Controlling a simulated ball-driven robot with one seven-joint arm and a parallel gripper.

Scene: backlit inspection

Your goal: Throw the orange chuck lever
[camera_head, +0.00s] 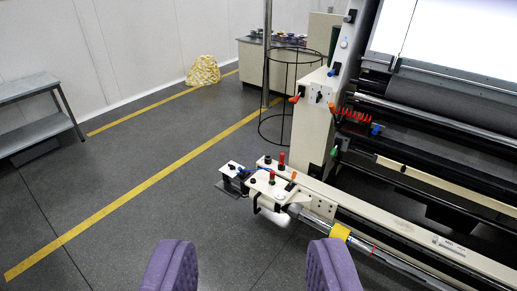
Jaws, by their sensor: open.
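The cream machine has a low end block (272,188) at its near left corner, where a bare metal shaft (318,222) ends. A small orange lever-like part (291,185) sits on top of this block, beside red knobs. Other orange handles, one of them a left handle (293,99), are on the upright cream column; which one is the chuck lever I cannot tell for sure. My gripper (250,262) is open and empty, its two purple fingers at the bottom edge. It is apart from the block, which appears ahead of and between the fingers.
A black wire basket (286,95) stands behind the cream column (313,125). A grey bench (32,98) is at far left, and a yellowish heap (203,71) lies by the wall. The grey floor (130,150) at left is clear, with yellow lines.

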